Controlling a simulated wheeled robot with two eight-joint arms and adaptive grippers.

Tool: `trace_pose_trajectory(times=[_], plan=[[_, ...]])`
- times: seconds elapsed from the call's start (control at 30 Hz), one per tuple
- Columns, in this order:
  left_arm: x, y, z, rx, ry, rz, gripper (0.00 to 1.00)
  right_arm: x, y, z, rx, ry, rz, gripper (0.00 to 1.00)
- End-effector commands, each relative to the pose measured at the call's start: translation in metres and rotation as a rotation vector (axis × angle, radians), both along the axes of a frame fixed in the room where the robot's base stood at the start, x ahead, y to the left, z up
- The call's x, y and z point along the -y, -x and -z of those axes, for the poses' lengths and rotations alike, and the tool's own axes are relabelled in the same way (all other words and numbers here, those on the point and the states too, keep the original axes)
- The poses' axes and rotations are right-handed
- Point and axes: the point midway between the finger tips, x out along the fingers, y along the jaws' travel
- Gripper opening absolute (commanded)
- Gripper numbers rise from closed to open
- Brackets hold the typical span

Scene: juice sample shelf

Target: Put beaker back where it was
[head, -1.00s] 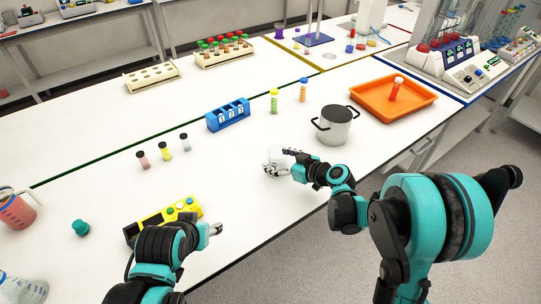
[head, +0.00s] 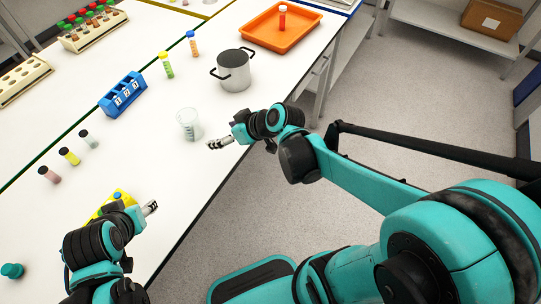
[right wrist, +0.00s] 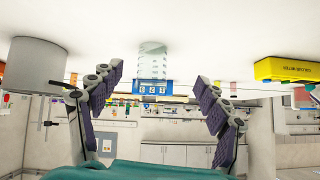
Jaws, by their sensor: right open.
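The clear glass beaker (head: 189,124) stands upright on the white table, near its front edge and in front of the steel pot. My right gripper (head: 216,144) is open and empty just to the right of the beaker, with a small gap between them. In the upside-down right wrist view, the beaker (right wrist: 152,60) shows beyond and between the spread fingers of the right gripper (right wrist: 158,88). My left gripper (head: 150,208) is low at the left, beside the yellow device; its jaws are too small to read.
The steel pot (head: 233,70) stands behind the beaker. A blue numbered rack (head: 122,94), small capped vials (head: 69,156) and an orange tray (head: 259,41) are on the table. The yellow device (head: 104,207) is partly hidden by my left arm. Table around the beaker is clear.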

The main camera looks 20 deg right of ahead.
Motion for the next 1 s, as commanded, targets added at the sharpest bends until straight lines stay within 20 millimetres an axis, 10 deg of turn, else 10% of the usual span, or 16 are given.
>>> trace_pose_trajectory(times=[0.4, 1.0], plan=[[0.0, 0.0, 0.0, 0.0, 0.0, 0.0, 0.5, 0.078, 0.126, -0.006, -0.188, 0.165, 0.46, 0.76], [0.0, 0.0, 0.0, 0.0, 0.0, 0.0, 0.5, 0.091, 0.139, -0.006, -0.189, 0.18, 0.533, 0.76]])
